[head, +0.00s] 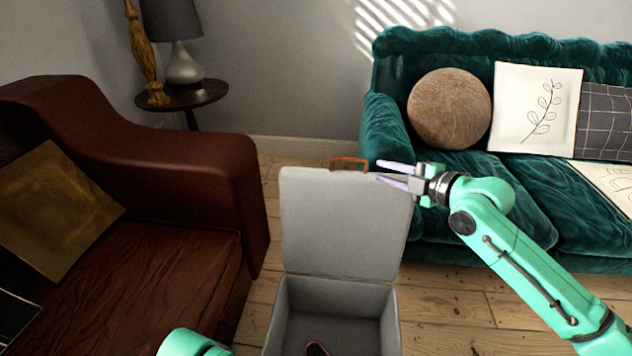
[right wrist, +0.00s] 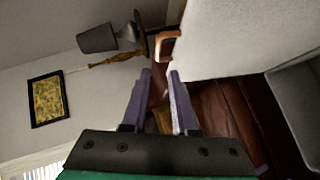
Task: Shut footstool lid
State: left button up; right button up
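A brown-orange handle (head: 349,162) sits on the lid's top edge. My right gripper (head: 380,171) is at the lid's top right corner, fingers apart and pointing left. In the right wrist view its open fingers (right wrist: 160,74) have nothing between them; the handle (right wrist: 167,45) and lid (right wrist: 235,38) are just beyond and to the right. Contact with the lid is unclear. My left gripper is out of view.
A brown leather armchair (head: 190,155) stands close on the left. A green velvet sofa (head: 400,135) stands behind on the right. A round side table (head: 205,95) with a lamp (head: 184,65) is at the back left. Bare floorboards (head: 450,305) lie free right of the footstool.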

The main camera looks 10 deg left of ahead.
aim_at(351, 160)
jog(key=b+x, duration=0.2)
jog(key=x, duration=1)
jog(key=shift+w+r, duration=0.1)
jog(key=shift+w, duration=0.15)
jog(key=shift+w+a, duration=0.35)
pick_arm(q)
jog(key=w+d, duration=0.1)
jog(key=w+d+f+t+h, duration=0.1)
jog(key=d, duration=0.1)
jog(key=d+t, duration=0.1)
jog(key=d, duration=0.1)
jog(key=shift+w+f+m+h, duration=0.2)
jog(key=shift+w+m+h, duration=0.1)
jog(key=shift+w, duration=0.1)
pick_arm(e)
grip_shut()
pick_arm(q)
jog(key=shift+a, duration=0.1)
